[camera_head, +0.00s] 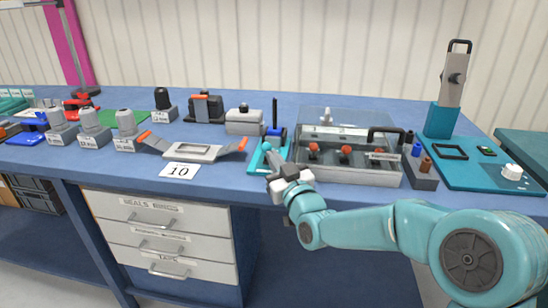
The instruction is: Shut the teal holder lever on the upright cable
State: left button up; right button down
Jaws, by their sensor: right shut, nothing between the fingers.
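A black upright cable (275,112) stands at the back of a small teal holder plate (256,163), near the front edge of the bench. A blue part sits around the cable's lower end. A small light piece, perhaps the lever, shows on the plate just in front of the cable; it is too small to tell whether it is open or shut. My right gripper (272,166) reaches in from the right over the front of the plate. Its fingers are shut and empty, and they hide part of the plate. My left gripper is not in view.
A clear-lidded grey box (345,176) with red knobs stands close on the right. A grey tray with orange handles (192,151) and a "10" card (181,171) lie to the left. A teal board with an upright post (440,120) is at the far right.

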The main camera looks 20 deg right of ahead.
jog(key=shift+w, duration=0.3)
